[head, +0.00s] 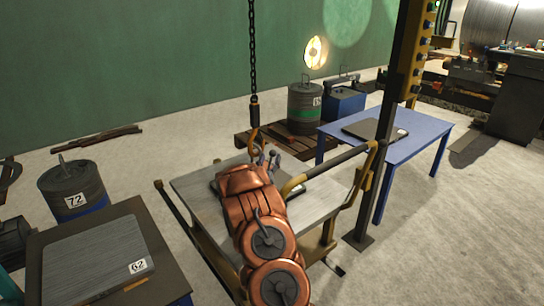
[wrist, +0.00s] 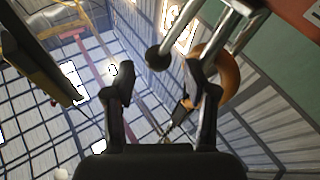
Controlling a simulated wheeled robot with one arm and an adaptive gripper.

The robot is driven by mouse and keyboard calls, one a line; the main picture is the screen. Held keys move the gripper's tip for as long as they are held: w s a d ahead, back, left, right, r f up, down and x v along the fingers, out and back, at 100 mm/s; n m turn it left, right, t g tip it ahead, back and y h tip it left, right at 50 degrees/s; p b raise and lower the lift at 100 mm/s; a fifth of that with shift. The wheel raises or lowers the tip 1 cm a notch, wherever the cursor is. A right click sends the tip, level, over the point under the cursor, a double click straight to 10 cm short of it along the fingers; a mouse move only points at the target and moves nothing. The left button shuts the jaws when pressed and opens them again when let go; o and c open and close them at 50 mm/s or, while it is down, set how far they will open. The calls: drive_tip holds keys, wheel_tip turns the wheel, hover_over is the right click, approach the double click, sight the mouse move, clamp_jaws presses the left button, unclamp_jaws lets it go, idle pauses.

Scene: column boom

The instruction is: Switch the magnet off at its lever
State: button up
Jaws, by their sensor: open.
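In the wrist view, a grey metal rod ending in a dark round knob (wrist: 158,57), which looks like the lever, comes in from the upper right. My gripper (wrist: 160,76) is open, and the knob appears between its fingertips, nearer the right one. I cannot tell whether they touch. An orange hook (wrist: 226,76) shows behind the right finger. In the head view, the orange hook (head: 254,136) hangs from a chain just above my gripper (head: 268,158). The magnet is mostly hidden behind my copper-coloured arm; the lever is not clear there.
A grey plate (head: 198,188) lies on a trolley with a yellow-and-black handle (head: 330,165) under my arm. A blue table (head: 425,140) stands to the right, beside a dark post (head: 383,150). A table with plate 62 (head: 95,262) stands front left. Open floor lies right.

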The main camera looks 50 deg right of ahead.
drive_tip(key=shift+v, duration=2.1)
drive_tip(key=shift+s, duration=0.2)
drive_tip(key=shift+c, duration=0.3)
